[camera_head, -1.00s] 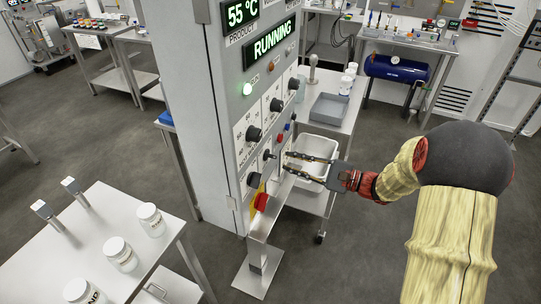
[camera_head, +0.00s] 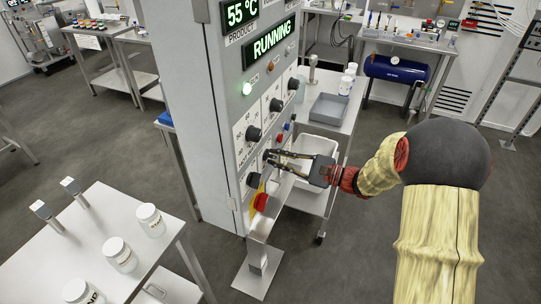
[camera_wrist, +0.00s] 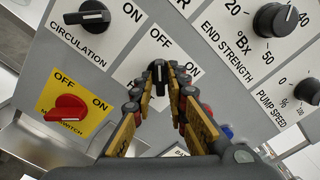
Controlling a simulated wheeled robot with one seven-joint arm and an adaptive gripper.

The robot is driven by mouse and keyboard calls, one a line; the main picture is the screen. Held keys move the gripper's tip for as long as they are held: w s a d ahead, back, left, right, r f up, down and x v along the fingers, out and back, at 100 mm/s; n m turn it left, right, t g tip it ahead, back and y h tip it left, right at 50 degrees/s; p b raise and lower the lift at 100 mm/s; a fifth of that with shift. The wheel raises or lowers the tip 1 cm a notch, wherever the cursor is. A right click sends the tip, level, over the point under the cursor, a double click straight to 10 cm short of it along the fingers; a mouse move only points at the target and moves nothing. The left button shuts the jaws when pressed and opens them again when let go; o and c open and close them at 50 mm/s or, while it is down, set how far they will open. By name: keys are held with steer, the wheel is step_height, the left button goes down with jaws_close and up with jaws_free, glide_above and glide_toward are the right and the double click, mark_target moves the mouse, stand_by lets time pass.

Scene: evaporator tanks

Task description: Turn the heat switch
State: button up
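A black rotary switch (camera_wrist: 159,72) with OFF and ON marks sits on the grey panel in the wrist view. Its pointer stands roughly upright in that picture. My fingers hide the label below it, so I cannot read its name. My gripper (camera_wrist: 162,76) has one finger on each side of this knob, with the tips close to it. I cannot tell whether both tips press on it. In the head view my gripper (camera_head: 267,156) reaches the panel's lower part from the right, its fingers apart along their length.
The black CIRCULATION switch (camera_wrist: 88,17) lies left of my fingers, and the red main switch (camera_wrist: 68,110) lower left. END STRENGTH (camera_wrist: 276,20) and PUMP SPEED (camera_wrist: 307,91) knobs are to the right. A trolley with a grey tray (camera_head: 328,108) stands behind the panel.

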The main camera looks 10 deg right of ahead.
jaws_close()
steer(key=shift+r+m+p, duration=0.1)
steer(key=shift+m+p, duration=0.5)
steer(key=shift+p, duration=0.45)
steer(key=shift+m+p, duration=0.4)
steer(key=shift+p, duration=0.15)
